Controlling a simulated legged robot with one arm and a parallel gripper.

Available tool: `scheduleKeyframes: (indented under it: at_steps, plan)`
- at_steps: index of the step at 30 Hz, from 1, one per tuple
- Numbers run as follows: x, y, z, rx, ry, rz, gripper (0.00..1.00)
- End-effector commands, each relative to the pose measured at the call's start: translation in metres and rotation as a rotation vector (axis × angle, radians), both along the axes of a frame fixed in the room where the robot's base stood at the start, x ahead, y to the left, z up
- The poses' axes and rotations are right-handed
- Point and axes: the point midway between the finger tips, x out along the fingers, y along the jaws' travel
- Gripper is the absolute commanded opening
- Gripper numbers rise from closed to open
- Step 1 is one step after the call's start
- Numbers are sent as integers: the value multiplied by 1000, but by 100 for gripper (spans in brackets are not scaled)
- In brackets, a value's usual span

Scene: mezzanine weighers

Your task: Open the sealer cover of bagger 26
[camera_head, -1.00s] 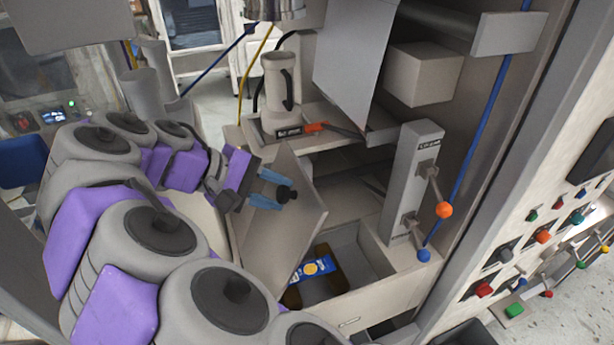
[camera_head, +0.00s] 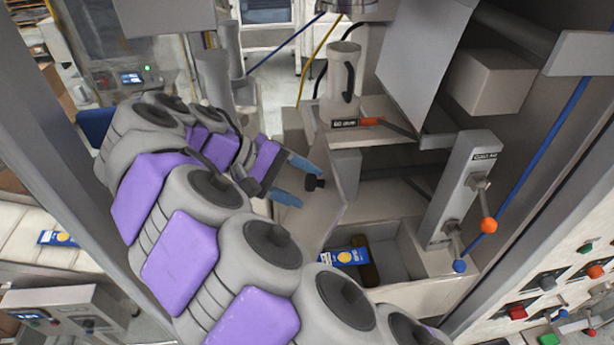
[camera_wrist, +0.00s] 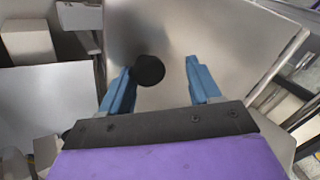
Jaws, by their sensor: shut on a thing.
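The sealer cover is a flat grey panel (camera_head: 306,222) with a dark round knob (camera_head: 316,184). It stands tilted out from the machine, with the open-topped compartment showing to its right. The panel also fills much of the wrist view (camera_wrist: 225,45), with the knob (camera_wrist: 149,70) between the fingers. My gripper (camera_head: 307,184) has blue fingers and is shut on the knob; in the wrist view (camera_wrist: 160,72) the knob sits closer to the left finger. The panel's hinge is hidden. I cannot read a bagger number on the label plates.
The compartment (camera_head: 408,283) holds a blue and yellow packet (camera_head: 345,257). A grey post (camera_head: 462,185) carries levers with an orange ball (camera_head: 488,225) and a blue ball (camera_head: 460,266). A grey jug (camera_head: 341,80) stands on a shelf above. A button panel (camera_head: 560,290) is at right.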

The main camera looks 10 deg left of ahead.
Motion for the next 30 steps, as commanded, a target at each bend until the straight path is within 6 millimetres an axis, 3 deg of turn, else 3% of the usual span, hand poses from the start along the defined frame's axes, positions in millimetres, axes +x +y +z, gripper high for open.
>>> scheduleKeyframes:
  at_steps: [5, 16, 30]
  plan:
    - [0, -1, 0, 8, 2, 4, 63]
    - [-1, -12, 4, 13, -3, 1, 63]
    - [1, -12, 3, 11, -7, 1, 63]
